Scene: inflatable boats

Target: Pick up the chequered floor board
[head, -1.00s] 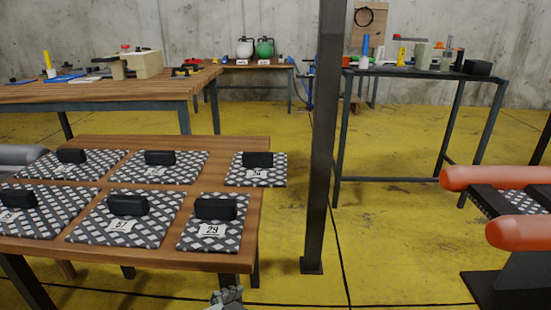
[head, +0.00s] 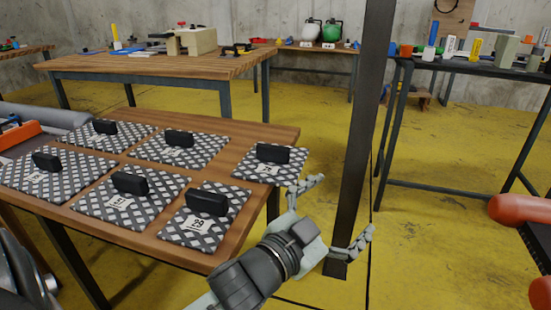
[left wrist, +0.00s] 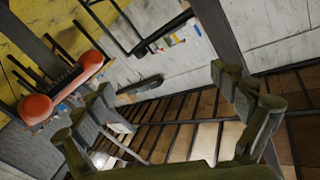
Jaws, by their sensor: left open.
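Several chequered floor boards, black and white with black handles and number labels, lie flat in two rows on a wooden table. One is the front right board (head: 198,238), labelled 29; another is the back right board (head: 262,168), which overhangs the table's right edge. My left gripper (head: 342,209) is open and empty, just right of the table, near the back right board. Its spread fingers also show in the left wrist view (left wrist: 170,85), with no board between them. My right gripper is not in view.
The wooden table (head: 260,130) carries the boards. A dark upright post (head: 366,120) stands close behind my left gripper. Orange boat tubes (head: 520,210) are at the right edge. A bigger workbench (head: 150,68) stands behind. Yellow floor is clear between post and boat.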

